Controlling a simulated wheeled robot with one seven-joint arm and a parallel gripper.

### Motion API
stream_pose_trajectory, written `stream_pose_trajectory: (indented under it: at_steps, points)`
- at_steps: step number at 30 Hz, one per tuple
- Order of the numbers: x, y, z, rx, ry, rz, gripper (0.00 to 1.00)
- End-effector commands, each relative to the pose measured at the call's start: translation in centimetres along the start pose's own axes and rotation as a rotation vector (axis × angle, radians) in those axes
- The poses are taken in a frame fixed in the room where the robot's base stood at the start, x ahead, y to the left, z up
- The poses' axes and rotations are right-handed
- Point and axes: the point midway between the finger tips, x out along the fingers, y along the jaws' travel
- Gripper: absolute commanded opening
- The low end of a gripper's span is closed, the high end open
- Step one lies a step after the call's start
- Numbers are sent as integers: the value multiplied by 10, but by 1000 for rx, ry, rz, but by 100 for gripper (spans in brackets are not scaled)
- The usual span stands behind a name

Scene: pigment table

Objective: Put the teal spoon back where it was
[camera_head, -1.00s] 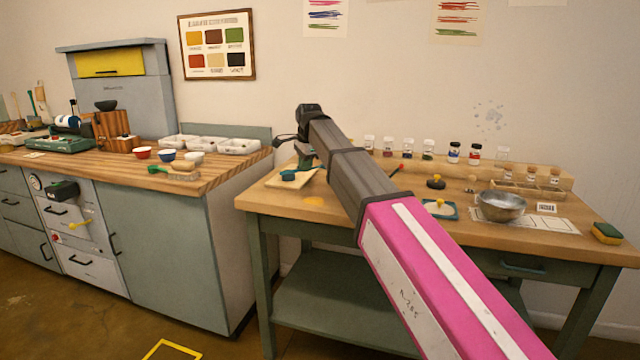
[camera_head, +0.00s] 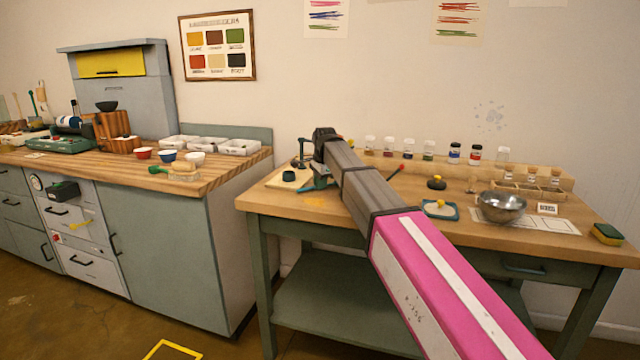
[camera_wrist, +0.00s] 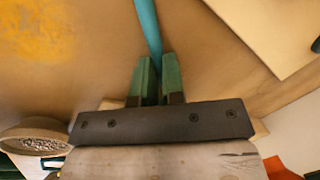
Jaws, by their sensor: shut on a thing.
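The teal spoon (camera_wrist: 147,28) shows in the wrist view as a thin teal shaft running up from between my fingers. My gripper (camera_wrist: 156,70) is shut on it, with its green fingers on either side; the spoon's far end is out of that view. In the head view the teal spoon (camera_head: 317,185) shows low over the left part of the worktable, partly hidden by my arm. I cannot tell whether it touches the tabletop. A pale board (camera_head: 287,183) with a small dark teal cup-like thing (camera_head: 288,176) lies just left of it.
An orange-yellow stain (camera_wrist: 40,30) marks the tabletop. Lidded jars (camera_head: 410,148) line the back. A metal bowl (camera_head: 501,206), a blue dish (camera_head: 440,210) and a sponge (camera_head: 607,234) stand to the right. The wooden counter (camera_head: 225,172) at left is separated by a gap.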

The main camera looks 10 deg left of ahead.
Motion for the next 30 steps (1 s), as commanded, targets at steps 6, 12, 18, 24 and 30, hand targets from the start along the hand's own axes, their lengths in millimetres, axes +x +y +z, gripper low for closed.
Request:
stream_pose_trajectory:
  at_steps: [6,12,18,24,30]
  points:
    - [1,0,0,0,0,0,0]
    - [2,0,0,0,0,0,35]
    - [2,0,0,0,0,0,35]
    - [-12,0,0,0,0,-1,35]
    - [-48,-1,0,0,1,-2,35]
